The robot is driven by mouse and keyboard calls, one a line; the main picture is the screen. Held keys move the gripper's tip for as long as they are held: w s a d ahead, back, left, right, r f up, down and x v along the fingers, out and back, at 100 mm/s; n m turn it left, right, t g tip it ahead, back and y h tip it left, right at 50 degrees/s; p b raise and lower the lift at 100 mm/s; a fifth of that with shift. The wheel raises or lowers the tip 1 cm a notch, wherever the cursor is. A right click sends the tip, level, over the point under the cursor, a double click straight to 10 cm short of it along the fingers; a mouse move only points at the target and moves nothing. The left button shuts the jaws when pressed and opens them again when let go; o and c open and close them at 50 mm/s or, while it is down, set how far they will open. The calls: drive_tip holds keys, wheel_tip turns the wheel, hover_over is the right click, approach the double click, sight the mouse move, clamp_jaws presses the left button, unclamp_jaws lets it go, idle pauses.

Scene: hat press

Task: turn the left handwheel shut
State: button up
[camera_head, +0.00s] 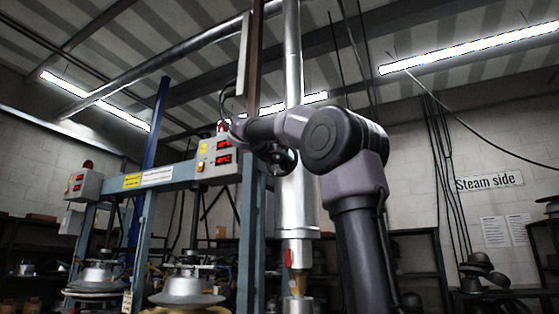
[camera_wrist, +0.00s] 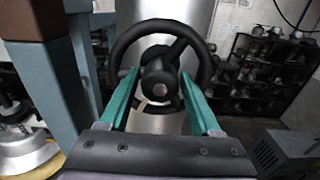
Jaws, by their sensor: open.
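A black handwheel (camera_wrist: 160,83) with a round hub and spokes fills the middle of the wrist view, in front of a silver cylinder (camera_wrist: 205,14). My gripper (camera_wrist: 158,74) is open, with its two teal fingers pointing at the wheel, one on each side of the hub. The fingertips overlap the wheel in the picture; I cannot tell if they touch it. In the head view my arm mostly hides the gripper and wheel beside the silver pipe (camera_head: 298,205). Only one handwheel shows clearly.
A blue-grey steel post (camera_wrist: 45,85) stands close on the left in the wrist view. Shelves with dark hats (camera_wrist: 265,70) are behind on the right. In the head view, press frames with red-display control boxes (camera_head: 218,158) stand left, above silver hat presses (camera_head: 187,287).

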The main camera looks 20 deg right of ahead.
clamp_jaws()
